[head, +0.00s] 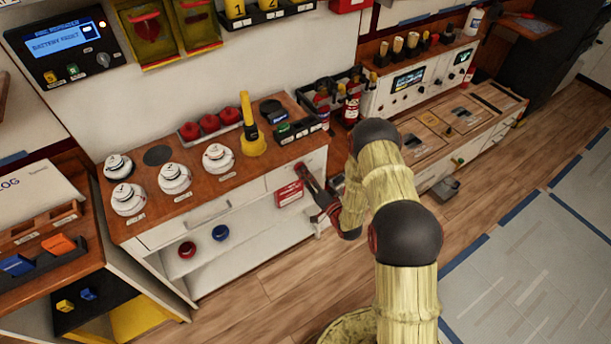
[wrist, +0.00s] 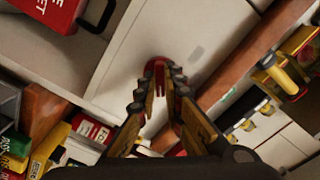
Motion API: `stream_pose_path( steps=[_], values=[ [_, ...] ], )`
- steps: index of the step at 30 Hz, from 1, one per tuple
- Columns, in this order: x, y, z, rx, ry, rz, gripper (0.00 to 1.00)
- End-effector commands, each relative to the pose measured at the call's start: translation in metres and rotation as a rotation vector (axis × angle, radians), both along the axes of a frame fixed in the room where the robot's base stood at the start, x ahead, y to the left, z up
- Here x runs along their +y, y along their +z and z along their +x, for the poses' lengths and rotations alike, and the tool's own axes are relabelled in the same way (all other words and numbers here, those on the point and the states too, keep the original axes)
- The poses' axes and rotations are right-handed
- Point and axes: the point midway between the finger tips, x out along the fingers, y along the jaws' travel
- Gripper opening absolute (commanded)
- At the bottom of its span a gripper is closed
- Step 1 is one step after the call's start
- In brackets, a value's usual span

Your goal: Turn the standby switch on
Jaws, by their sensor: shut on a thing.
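No switch that I can read as the standby switch stands out. A dark panel (head: 62,45) with a blue "BATTERY VAULT" display, small buttons and a grey knob (head: 103,60) is on the wall at upper left. My gripper (head: 303,172) is at the right front of the wooden-topped cabinet, far from that panel. In the wrist view my gripper (wrist: 158,80) has its fingertips closed around a small red arched part (wrist: 157,65) in front of a pale surface. What this part belongs to is unclear. The fingers hide some of it.
The cabinet top (head: 190,200) carries white round units, red knobs and a yellow torch (head: 251,130). A red box (head: 289,193) sits on the open shelf below, close to my gripper. A control console (head: 410,85) stands to the right. Open floor (head: 540,240) lies at lower right.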

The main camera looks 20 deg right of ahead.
Motion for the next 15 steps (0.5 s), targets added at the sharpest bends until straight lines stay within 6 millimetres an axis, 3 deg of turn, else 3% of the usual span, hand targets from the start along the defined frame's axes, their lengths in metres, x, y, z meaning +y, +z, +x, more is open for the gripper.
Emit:
stream_pose_path(
  steps=[15],
  values=[
    [-0.0010,0.0002,0.0006,0.140,-0.002,0.431,0.00]
  ],
)
